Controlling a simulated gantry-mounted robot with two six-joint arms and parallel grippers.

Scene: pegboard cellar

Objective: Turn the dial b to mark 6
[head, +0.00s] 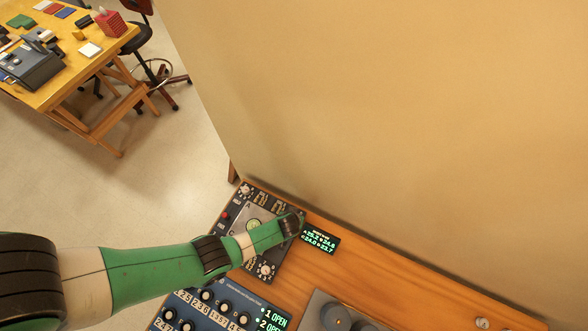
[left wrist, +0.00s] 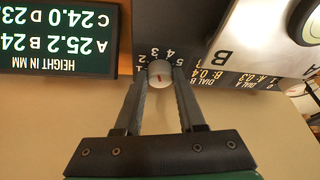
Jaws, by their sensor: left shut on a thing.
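My left gripper (head: 291,226) is at the right corner of the dark panel (head: 286,262) in the head view and hides what is under its tip. In the left wrist view my left gripper (left wrist: 159,80) is shut on a small round white dial (left wrist: 160,70) with a short red mark. Upside-down numbers, among them 5, 4 and 3, ring the dial on the dark face. A large letter B (left wrist: 223,58) is beside it on a light plate. The fingers cover part of the scale, so I cannot read the setting. My right gripper is in neither view.
Two other white dials (head: 245,190) (head: 265,270) are on the dark panel. A height display (head: 320,239) lies right of it. A blue knob panel (head: 217,310) and a grey unit (head: 335,316) stand nearer. A beige wall rises behind the wooden bench (head: 385,275).

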